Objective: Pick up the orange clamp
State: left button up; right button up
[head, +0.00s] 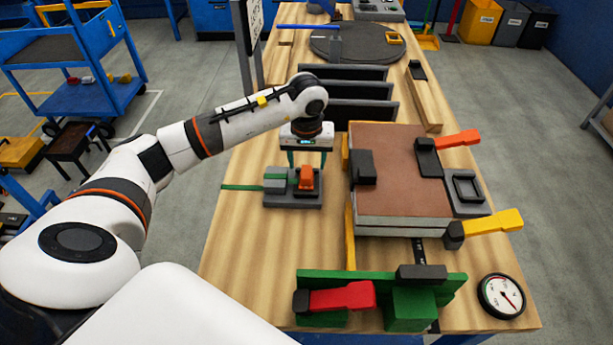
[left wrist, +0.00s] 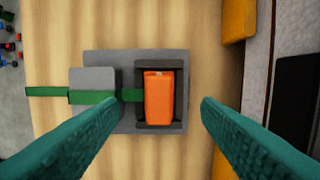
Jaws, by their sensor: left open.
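The orange clamp (head: 306,178) sits on a grey base plate (head: 292,201) on the wooden bench, left of the brown-topped panel. In the left wrist view the orange clamp (left wrist: 159,98) shows as an upright orange block inside a dark grey holder (left wrist: 160,64). My left gripper (head: 307,160) is open and points down over the clamp. In the left wrist view its two teal fingers are spread to the left and right of the clamp, with a gap on each side. No contact shows. My right gripper is not in view.
A grey block (head: 275,184) with a green rod (head: 240,187) stands left of the clamp. The panel stack (head: 400,175) with other clamps is to the right. A green fixture with a red handle (head: 342,297) and a dial gauge (head: 501,295) are nearer. The bench is bare front left.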

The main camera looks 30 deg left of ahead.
aim_at(307, 172)
pick_arm(q)
notch_tip(307, 172, down, 4)
jog(key=shift+a+f+p, duration=0.1)
jog(key=shift+p, duration=0.85)
jog(key=shift+w+f, duration=0.2)
jog(key=shift+f, duration=0.4)
jog(key=c, duration=1.1)
